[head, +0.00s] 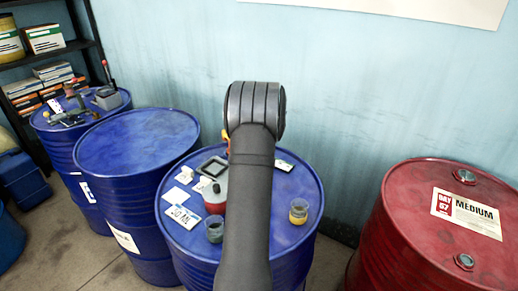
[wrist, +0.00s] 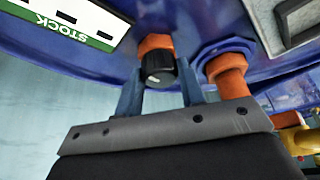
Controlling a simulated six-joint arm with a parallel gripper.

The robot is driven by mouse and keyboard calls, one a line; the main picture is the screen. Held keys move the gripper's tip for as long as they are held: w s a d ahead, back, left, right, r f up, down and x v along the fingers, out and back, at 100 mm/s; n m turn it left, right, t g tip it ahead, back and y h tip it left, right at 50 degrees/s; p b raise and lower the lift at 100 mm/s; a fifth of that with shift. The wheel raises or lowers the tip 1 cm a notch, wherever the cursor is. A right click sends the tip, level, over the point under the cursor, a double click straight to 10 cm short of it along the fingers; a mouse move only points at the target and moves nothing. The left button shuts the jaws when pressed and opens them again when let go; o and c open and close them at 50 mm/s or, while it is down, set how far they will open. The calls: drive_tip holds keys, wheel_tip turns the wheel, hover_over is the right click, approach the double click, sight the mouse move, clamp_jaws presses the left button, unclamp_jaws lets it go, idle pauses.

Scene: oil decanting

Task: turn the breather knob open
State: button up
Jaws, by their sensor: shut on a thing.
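In the wrist view the black breather knob (wrist: 157,64), with a small white mark on its edge, sits on an orange fitting (wrist: 154,41) at the blue drum (wrist: 120,60). My gripper (wrist: 161,72) has one grey-blue finger on each side of the knob and is shut on it. An orange pipe piece (wrist: 228,75) in a blue collar is just right of the fingers. In the head view my arm hides the gripper and the knob. The blue drum's top (head: 263,235) shows around the arm.
Another blue drum (head: 136,142) stands close on the left with a bare top. A red drum (head: 400,215) is at right.

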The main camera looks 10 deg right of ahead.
drive_tip(key=o, duration=1)
drive_tip(key=v, duration=1.7)
drive_tip(key=shift+r, duration=0.25)
drive_tip(key=x, duration=1.7)
drive_tip(key=shift+f, duration=0.25)
